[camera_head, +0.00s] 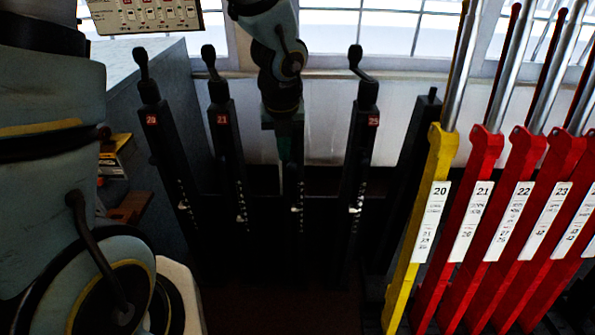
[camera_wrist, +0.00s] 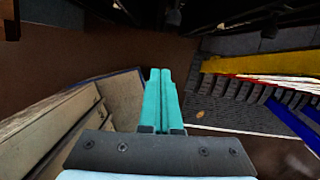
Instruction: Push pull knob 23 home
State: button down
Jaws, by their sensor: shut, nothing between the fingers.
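A row of black posts with black handles stands by the window wall in the head view. Post 20 (camera_head: 152,120) and post 21 (camera_head: 222,118) are at the left. The post right of my arm (camera_head: 366,118) has a small red label that reads 23 or 25; I cannot tell which. Its handle (camera_head: 356,58) is bent to the left. My gripper (camera_head: 290,158) points down in front of the post between 21 and that one and hides its upper part and any label. In the wrist view its teal fingers (camera_wrist: 161,98) are shut together and empty. Contact is unclear.
Yellow lever 20 (camera_head: 425,205) and red lever 21 (camera_head: 470,215) stand at the right, with more red levers beyond. Another dark post (camera_head: 415,150) stands near the yellow lever. A grey cabinet (camera_head: 165,70) is at the left. The dark floor in front is clear.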

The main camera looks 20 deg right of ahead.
aim_at(292, 162)
jog(key=shift+m, duration=0.6)
jog(key=w+d+f, duration=0.1)
jog(key=f, duration=0.2)
jog(key=w+d+f, duration=0.1)
jog(key=f, duration=0.2)
jog(key=w+d+f, duration=0.1)
jog(key=w+f, duration=0.1)
jog(key=f, duration=0.1)
jog(key=shift+f, duration=0.25)
jog(key=shift+w+d+f, duration=0.15)
jog(key=shift+w+d, duration=0.2)
jog(key=shift+w, duration=0.2)
jog(key=shift+w+d+r+p, duration=0.1)
jog(key=shift+w+d+p, duration=0.1)
jog(key=shift+w+p, duration=0.35)
jog(key=shift+w+d+r+p, duration=0.1)
jog(key=shift+w+d+p, duration=0.1)
jog(key=shift+w+p, duration=0.3)
jog(key=shift+w+d+f, duration=0.15)
jog(key=shift+w+d, duration=0.1)
jog(key=shift+w, duration=0.05)
